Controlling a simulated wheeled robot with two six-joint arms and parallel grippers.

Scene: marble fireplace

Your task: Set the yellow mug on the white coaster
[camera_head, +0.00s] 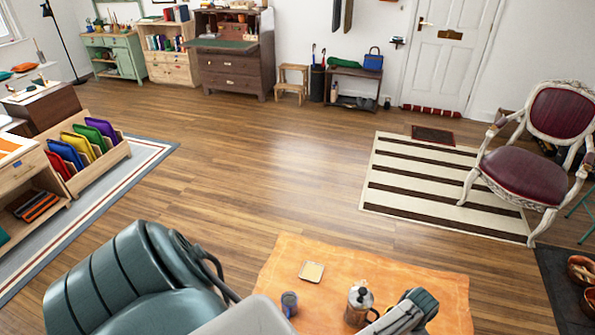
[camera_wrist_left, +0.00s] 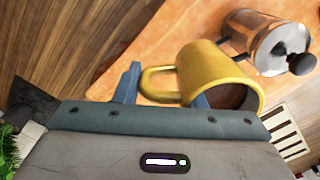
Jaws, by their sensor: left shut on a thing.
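The yellow mug (camera_wrist_left: 215,72) shows in the left wrist view, tilted, with its handle to the left and its dark opening towards the lower right. My left gripper (camera_wrist_left: 165,92) is shut on it, with one finger left of the handle and the other against the mug's body. The white coaster (camera_head: 312,271), with a cream top, lies bare on the orange tabletop. My right gripper is not in view.
A metal coffee press (camera_head: 360,303) stands on the orange tabletop (camera_head: 430,283) and also shows beside the yellow mug in the wrist view (camera_wrist_left: 265,42). A blue-grey mug (camera_head: 289,303) stands close to the coaster, nearer me.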

